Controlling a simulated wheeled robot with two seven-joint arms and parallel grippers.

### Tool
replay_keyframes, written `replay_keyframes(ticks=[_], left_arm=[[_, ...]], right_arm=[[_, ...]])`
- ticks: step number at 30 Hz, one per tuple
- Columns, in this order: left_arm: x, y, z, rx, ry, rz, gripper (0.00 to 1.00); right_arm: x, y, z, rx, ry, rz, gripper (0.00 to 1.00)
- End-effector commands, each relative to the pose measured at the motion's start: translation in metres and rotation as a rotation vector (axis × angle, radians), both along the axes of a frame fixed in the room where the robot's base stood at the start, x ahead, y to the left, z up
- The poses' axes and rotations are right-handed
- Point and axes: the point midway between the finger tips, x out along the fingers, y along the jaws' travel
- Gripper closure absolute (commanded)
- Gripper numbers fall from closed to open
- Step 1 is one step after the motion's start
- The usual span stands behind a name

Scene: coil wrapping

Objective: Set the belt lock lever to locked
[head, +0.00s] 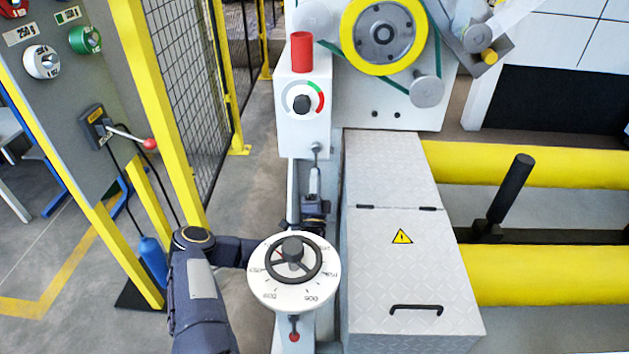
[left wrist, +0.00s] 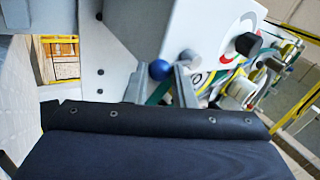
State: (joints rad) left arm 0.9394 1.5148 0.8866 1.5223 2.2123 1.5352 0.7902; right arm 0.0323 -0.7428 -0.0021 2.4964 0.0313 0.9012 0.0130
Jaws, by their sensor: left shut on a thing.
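The belt lock lever shows as a small blue ball knob (left wrist: 160,70) under the white control box in the left wrist view. In the head view the knob (head: 316,148) is small and greyish at the box's lower edge. My left gripper (head: 316,168) reaches up from behind the round dial to this lever and is shut on it. In the left wrist view a grey finger (left wrist: 184,86) stands right beside the knob. The rest of the lever and the exact grip are largely hidden. My right gripper is in neither view.
The white control box (head: 303,135) carries a red cylinder and a selector knob. A white dial (head: 293,290) stands in front of my left forearm. A metal cover (head: 400,270) lies to the right. A panel with a red-balled lever (head: 150,144) and yellow posts stand left.

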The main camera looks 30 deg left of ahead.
Motion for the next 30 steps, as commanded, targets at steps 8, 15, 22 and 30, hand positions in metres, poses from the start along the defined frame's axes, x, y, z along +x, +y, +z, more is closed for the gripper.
replay_keyframes(ticks=[8,15,22,30], left_arm=[[0.000,0.000,0.000,-0.003,0.001,-0.001,0.75],[0.000,0.000,0.000,-0.001,0.001,-0.001,0.55],[0.000,0.001,0.001,0.010,0.005,-0.001,0.55],[-0.009,0.019,0.005,0.221,0.103,0.001,0.55]], right_arm=[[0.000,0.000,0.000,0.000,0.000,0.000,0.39],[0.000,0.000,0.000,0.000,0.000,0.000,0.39],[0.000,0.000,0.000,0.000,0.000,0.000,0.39],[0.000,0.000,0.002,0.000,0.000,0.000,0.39]])
